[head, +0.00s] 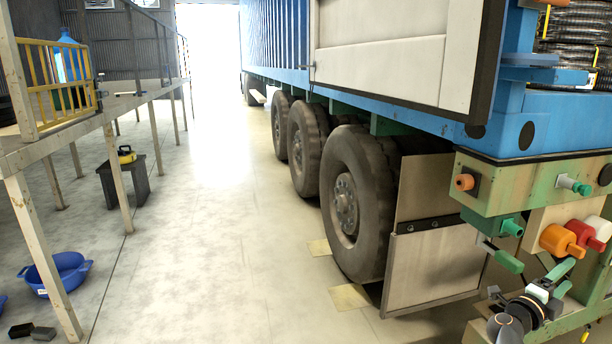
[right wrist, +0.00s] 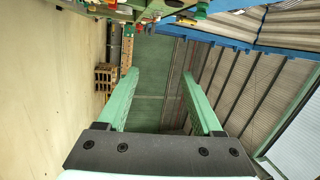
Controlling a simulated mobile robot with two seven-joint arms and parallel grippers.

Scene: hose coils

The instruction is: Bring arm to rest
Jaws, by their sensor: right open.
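My right gripper (head: 567,276) is at the lower right of the head view, with green fingers on a dark wrist. It is in front of the green rear frame of the trailer, close to its couplings; I cannot tell whether it touches anything. In the right wrist view the two green fingers of the same gripper (right wrist: 161,73) stand wide apart with nothing between them. The gripper is open and empty. My left gripper is in neither view.
A blue trailer (head: 520,140) with large tires (head: 345,200) fills the right side, with orange and red couplings (head: 558,240) at its rear. Black hose coils (head: 570,62) lie at the upper right. A platform (head: 75,130) and blue basin (head: 62,274) stand left. The middle floor is clear.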

